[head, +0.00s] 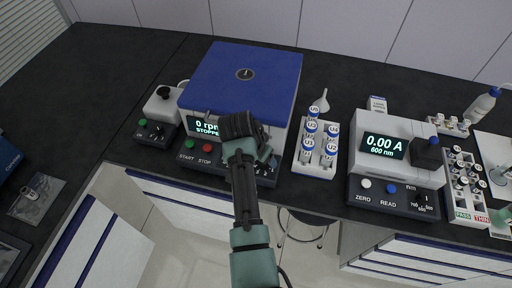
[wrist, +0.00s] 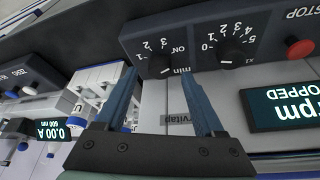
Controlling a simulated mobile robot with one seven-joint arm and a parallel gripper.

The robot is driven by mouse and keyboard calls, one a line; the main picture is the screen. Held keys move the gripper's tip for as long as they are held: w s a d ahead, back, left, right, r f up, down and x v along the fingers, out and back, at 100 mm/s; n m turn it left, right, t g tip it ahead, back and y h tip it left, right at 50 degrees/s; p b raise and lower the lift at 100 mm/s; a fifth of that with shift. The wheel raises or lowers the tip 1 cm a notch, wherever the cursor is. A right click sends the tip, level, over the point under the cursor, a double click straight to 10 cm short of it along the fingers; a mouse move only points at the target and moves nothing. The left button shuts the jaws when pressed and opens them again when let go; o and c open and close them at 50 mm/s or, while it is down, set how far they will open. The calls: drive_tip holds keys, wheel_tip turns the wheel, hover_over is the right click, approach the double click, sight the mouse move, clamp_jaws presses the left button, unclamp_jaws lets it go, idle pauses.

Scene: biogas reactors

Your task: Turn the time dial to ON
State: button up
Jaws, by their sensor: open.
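The time dial (wrist: 159,65) is a small black knob on the dark centrifuge panel, marked with numbers, ON and min. It shows upside down in the wrist view; a pale mark on it appears to face the min side, away from ON, but it is small. My gripper (wrist: 159,77) is open, with its two blue-grey fingers spread to either side of the dial in the picture. Nothing is between them but the dial beyond, and I cannot tell contact.
Beside the time dial is a second knob (wrist: 232,55) with a numbered scale, then a red STOP button (wrist: 300,48). The centrifuge display (head: 206,127) reads 0 rpm, STOPPED. A tube rack (head: 303,170) and a photometer (head: 372,142) stand to the right.

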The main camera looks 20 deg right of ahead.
drive_tip(key=v, duration=1.1)
drive_tip(key=shift+b, duration=0.35)
drive_tip(key=shift+r, duration=0.1)
